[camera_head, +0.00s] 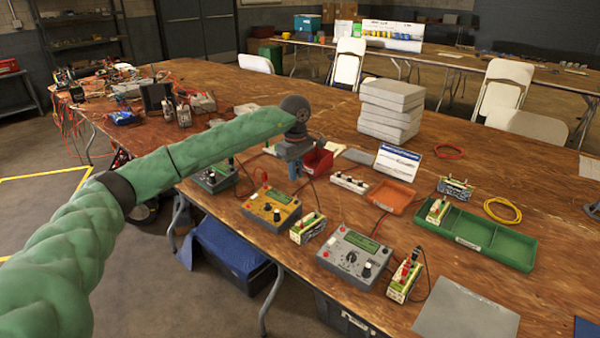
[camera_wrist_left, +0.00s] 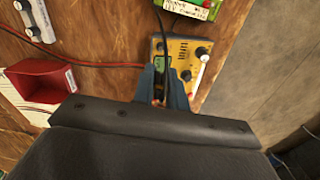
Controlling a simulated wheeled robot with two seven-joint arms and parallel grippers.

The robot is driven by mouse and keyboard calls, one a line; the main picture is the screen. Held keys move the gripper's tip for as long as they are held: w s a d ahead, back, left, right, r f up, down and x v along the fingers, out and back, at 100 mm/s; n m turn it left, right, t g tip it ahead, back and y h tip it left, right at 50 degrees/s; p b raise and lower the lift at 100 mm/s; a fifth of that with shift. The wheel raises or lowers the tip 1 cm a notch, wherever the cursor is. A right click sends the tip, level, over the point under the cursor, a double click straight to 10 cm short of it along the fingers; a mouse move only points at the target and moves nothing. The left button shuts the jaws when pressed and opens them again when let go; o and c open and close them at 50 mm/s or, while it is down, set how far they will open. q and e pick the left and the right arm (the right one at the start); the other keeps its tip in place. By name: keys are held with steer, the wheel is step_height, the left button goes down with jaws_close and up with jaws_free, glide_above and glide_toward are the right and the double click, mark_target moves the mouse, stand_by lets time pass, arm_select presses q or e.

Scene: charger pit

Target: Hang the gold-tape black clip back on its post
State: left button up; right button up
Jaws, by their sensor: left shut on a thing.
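My left gripper (camera_head: 294,169) is above the table near the red bin, behind the yellow meter, pointing down. In the left wrist view its two blue fingers (camera_wrist_left: 163,90) are close together, with a black lead (camera_wrist_left: 166,45) running up from between them. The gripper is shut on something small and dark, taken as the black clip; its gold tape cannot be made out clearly. The yellow meter (camera_head: 271,208) also shows just beyond the fingers in the left wrist view (camera_wrist_left: 183,55). A white strip with several posts (camera_head: 348,184) lies to the right; which post is the clip's own cannot be told.
A red bin (camera_head: 318,161) is beside the gripper. A green meter (camera_head: 214,178), a grey meter (camera_head: 355,258) and small battery boxes line the front edge. An orange tray (camera_head: 391,198) and green tray (camera_head: 490,240) lie to the right. Grey boxes (camera_head: 391,108) are stacked behind.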

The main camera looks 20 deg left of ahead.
arm_select(q)
steer(key=shift+f, duration=0.35)
stand_by(0.3)
steer(key=shift+f+b, duration=2.05)
steer(key=shift+f, duration=1.3)
steer(key=shift+f+b, duration=0.2)
steer(key=shift+b, duration=0.25)
stand_by(0.4)
steer(key=o, duration=0.8)
steer(key=shift+o, duration=0.2)
steer(key=shift+o, duration=1.1)
